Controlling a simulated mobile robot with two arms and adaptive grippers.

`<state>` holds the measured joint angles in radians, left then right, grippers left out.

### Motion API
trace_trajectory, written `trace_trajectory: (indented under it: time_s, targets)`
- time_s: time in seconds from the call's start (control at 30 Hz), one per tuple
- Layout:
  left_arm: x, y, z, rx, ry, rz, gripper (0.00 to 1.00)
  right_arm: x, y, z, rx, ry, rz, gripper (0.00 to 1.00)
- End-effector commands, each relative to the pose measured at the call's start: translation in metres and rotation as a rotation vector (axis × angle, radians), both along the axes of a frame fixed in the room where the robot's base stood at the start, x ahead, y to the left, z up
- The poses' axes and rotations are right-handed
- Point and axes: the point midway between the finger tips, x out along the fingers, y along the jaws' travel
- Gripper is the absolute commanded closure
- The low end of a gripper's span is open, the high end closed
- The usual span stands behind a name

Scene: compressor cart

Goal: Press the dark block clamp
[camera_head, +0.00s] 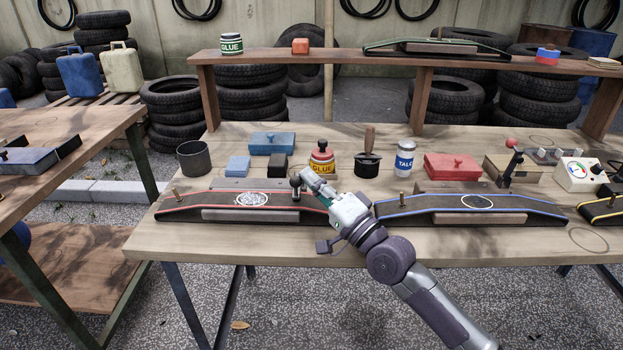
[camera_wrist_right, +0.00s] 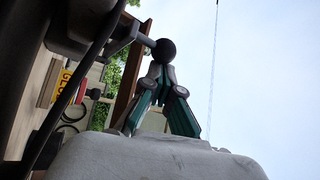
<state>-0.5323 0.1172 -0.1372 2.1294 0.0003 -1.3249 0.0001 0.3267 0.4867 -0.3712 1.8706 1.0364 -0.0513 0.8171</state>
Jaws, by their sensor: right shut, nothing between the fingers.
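My right gripper (camera_head: 308,174) is shut and empty. It is over the right end of the red-edged dark board (camera_head: 215,201), beside a lever with a dark ball knob (camera_head: 296,181). In the right wrist view the shut fingertips (camera_wrist_right: 161,68) are right at the dark ball knob (camera_wrist_right: 163,50), on a grey lever arm; I cannot tell whether they touch it. The lever's base is mostly hidden by the board and my gripper. A small dark block (camera_head: 277,168) stands just behind, on the table. My left gripper is not in view.
A glue bottle (camera_head: 321,160) stands just behind my right gripper. A blue-edged dark board (camera_head: 470,204) lies to the right. A talc bottle (camera_head: 405,158), a red box (camera_head: 452,167) and a dark cup (camera_head: 193,158) stand behind. The table's front strip (camera_head: 240,242) is clear.

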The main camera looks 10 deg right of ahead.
Motion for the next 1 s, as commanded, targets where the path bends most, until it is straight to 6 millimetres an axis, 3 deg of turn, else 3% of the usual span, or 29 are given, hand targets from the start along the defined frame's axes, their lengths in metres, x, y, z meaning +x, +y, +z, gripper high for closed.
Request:
trace_trajectory:
  time_s: [0.6, 1.0]
  targets:
    - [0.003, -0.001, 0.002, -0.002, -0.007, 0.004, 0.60, -0.087, -0.051, -0.038, -0.003, 0.005, 0.000, 1.00]
    - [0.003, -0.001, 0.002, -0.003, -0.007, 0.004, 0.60, -0.097, -0.056, -0.040, 0.001, 0.000, 0.000, 1.00]
